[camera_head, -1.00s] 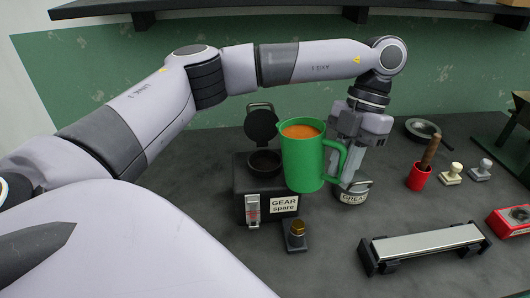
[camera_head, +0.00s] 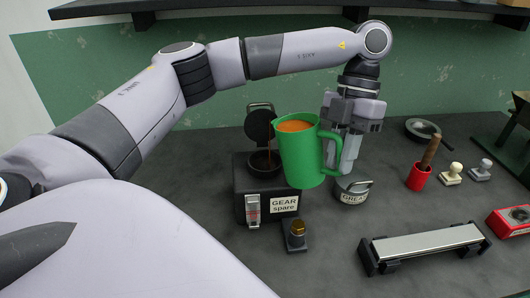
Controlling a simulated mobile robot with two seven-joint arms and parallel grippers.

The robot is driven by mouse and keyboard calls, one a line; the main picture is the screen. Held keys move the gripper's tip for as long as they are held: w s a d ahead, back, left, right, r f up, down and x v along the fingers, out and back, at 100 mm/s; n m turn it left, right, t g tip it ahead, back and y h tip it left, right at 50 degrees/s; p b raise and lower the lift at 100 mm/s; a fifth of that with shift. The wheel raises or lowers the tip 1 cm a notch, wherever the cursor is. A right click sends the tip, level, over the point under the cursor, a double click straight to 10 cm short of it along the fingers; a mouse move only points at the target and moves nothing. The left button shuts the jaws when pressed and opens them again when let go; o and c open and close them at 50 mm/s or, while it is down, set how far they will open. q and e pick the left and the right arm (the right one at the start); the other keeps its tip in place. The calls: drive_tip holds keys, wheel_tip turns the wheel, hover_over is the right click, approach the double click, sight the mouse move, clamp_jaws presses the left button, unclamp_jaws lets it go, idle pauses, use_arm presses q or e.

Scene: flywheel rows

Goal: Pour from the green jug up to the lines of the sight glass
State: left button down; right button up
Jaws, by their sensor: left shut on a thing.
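The green jug (camera_head: 305,160) holds orange-brown liquid and is tilted slightly to the left. My left gripper (camera_head: 346,160) is shut on its handle, at the jug's right side. The jug is above the table, over the right part of the black gear box (camera_head: 240,190). The box's round lid (camera_head: 260,124) stands open behind its filler opening (camera_head: 264,166). A thin brown stream appears to run from the jug's spout into that opening. The sight glass (camera_head: 252,208) is on the box's front, left of a "GEAR spare" label; its level and lines are too small to read. My right gripper is not in view.
A brass-topped plug (camera_head: 296,232) on a dark block stands in front of the box. A grease tin (camera_head: 352,189) is right of the jug. A red cup (camera_head: 418,178), stamps, a sharpening stone (camera_head: 426,243) and a dark pan (camera_head: 422,129) stand further right.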

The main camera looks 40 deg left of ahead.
sight(327, 134)
use_arm(q)
drive_tip(key=shift+r, duration=0.15)
drive_tip(key=shift+a+r+h, duration=0.4)
drive_tip(key=shift+r+h, duration=0.1)
drive_tip(key=shift+r, duration=0.25)
drive_tip(key=shift+a+f, duration=0.1)
drive_tip(key=shift+a, duration=0.05)
drive_tip(key=shift+s+a+h, duration=0.1)
drive_tip(key=shift+a+h, duration=0.25)
drive_tip(key=shift+h, duration=0.35)
drive_tip(key=shift+a, duration=0.15)
drive_tip(key=shift+a+m+h, duration=0.1)
drive_tip(key=shift+m+h, duration=0.2)
drive_tip(key=shift+s+a+r+h, duration=0.1)
drive_tip(key=shift+a+r+h, duration=0.3)
drive_tip(key=shift+r, duration=0.05)
drive_tip(key=shift+r, duration=0.1)
